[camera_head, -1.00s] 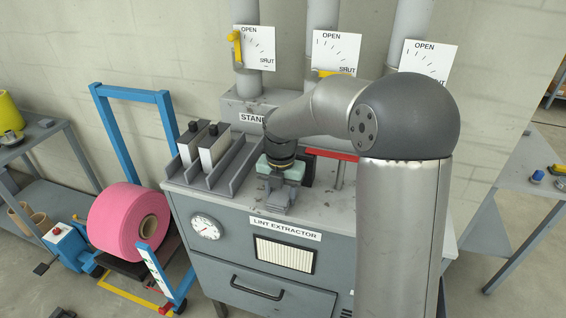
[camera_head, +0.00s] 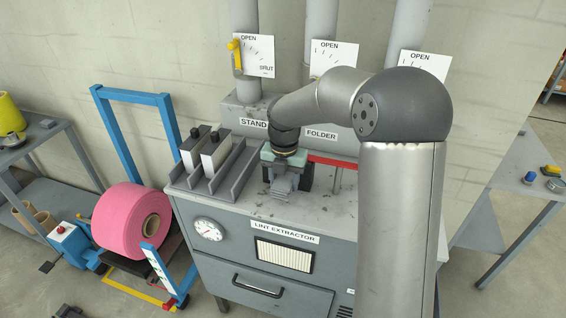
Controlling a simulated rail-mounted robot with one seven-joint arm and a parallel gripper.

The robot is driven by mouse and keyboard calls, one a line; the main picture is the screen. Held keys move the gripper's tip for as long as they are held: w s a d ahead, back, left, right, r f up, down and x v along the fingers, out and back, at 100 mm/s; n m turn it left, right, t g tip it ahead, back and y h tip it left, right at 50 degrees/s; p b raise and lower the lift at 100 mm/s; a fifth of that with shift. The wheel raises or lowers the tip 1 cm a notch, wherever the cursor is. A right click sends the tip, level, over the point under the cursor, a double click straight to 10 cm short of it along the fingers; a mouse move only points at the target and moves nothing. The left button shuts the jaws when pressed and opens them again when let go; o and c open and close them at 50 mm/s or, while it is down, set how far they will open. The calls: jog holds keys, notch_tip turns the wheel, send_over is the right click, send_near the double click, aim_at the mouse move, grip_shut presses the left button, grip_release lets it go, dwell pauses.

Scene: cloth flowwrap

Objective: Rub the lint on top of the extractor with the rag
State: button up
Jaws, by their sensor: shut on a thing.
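The lint extractor (camera_head: 222,262) is a grey cabinet with a labelled front, a gauge and a drawer. Its scuffed top has scattered dark grey specks (camera_head: 321,208), perhaps lint, though they are too small to tell apart from wear. My gripper (camera_head: 283,182) points down over the middle of the top, just right of the grey rack. It is shut on a pale green rag (camera_head: 268,153), which shows at both sides of my wrist. My wrist and gripper hide the rag's middle and underside, so I cannot tell whether it touches the top.
A grey rack (camera_head: 232,178) with two upright pieces stands on the top's left part. A red bar (camera_head: 333,161) crosses behind my gripper. A labelled unit (camera_head: 321,134) and ducts with levers rise at the back. The front strip of the top is clear.

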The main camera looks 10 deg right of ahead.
jog(key=shift+r+p, duration=1.3)
jog(key=shift+r, duration=0.65)
